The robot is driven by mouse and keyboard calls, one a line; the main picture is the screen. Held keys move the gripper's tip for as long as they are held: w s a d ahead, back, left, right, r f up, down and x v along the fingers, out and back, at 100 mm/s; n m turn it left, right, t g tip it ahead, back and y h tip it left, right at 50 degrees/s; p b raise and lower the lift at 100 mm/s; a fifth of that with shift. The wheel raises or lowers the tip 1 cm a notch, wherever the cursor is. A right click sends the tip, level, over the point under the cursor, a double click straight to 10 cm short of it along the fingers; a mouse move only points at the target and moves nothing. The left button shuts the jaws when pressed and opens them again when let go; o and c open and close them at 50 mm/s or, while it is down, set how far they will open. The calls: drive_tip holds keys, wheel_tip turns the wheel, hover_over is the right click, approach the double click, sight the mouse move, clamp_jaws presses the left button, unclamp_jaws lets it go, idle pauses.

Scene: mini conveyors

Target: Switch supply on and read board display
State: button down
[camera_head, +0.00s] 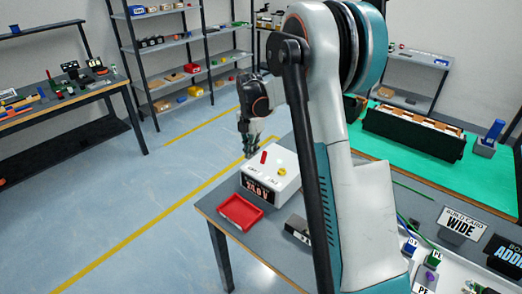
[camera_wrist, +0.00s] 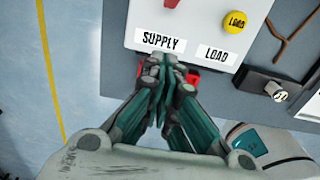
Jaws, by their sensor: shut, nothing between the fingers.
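The white supply box (camera_head: 285,182) stands on the grey table, with a red lever (camera_head: 263,157) and a yellow button (camera_head: 282,171) on top. Its dark front display (camera_head: 258,191) shows red digits that look like 24.0 V. In the wrist view the box top (camera_wrist: 200,20) bears the labels SUPPLY and LOAD, the yellow button (camera_wrist: 236,22) and the lower part of the red lever (camera_wrist: 171,3). My gripper (camera_wrist: 167,58) is shut and empty, its tips over the box's edge by the SUPPLY label. It also shows in the head view (camera_head: 248,152), near the box.
A red tray (camera_head: 228,211) lies before the box, with a small dark device (camera_head: 297,229) beside it. At right are a sign reading WIDE (camera_head: 460,222), a cut-off dark sign (camera_head: 506,257) and colored buttons. My arm hides the table's middle. Open floor lies left.

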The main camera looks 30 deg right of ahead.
wheel_tip(320, 180, up, 9)
drive_tip(key=d+p, duration=0.1)
drive_tip(key=p, duration=0.1)
drive_tip(key=shift+w, duration=0.25)
drive_tip(key=shift+r, duration=0.15)
